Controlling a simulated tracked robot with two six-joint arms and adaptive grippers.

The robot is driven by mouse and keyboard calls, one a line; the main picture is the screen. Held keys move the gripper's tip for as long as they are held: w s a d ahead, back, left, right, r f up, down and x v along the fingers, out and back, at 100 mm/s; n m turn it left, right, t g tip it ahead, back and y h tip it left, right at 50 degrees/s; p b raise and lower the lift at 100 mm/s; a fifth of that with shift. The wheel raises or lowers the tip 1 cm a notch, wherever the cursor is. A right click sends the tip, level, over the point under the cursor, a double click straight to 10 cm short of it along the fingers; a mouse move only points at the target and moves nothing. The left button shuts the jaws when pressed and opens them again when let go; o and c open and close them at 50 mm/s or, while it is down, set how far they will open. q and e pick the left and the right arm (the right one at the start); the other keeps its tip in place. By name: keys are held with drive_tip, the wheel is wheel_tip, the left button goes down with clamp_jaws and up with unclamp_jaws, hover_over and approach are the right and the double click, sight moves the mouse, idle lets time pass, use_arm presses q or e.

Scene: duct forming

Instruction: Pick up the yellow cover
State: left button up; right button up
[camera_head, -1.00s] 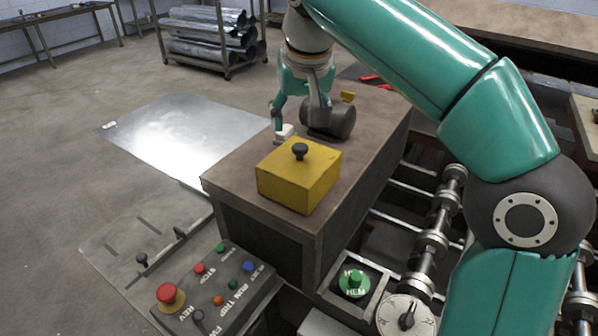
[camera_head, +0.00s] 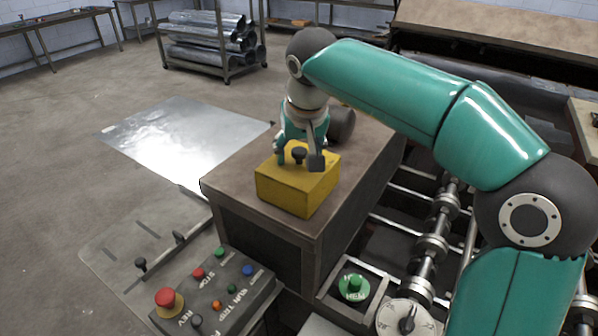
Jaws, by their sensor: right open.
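The yellow cover (camera_head: 290,191) is a box with a black knob (camera_head: 299,155) on top. It sits upright on the brown top of the machine cabinet (camera_head: 232,184). My right gripper (camera_head: 298,160) is open and points down over the cover, with its fingers on either side of the knob. One dark fingertip shows to the right of the knob and the other finger shows to its left. I cannot tell whether the fingers touch the knob. My left gripper is not in view.
A control panel (camera_head: 215,292) with coloured buttons is at the front. A green button (camera_head: 353,286) and a dial (camera_head: 407,314) are to its right, beside rollers (camera_head: 432,246). A sheet of metal (camera_head: 180,140) lies at left. A dark cylinder (camera_head: 342,124) stands behind the gripper.

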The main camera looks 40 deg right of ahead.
drive_tip(key=shift+s+f, duration=0.1)
clamp_jaws()
idle(0.3)
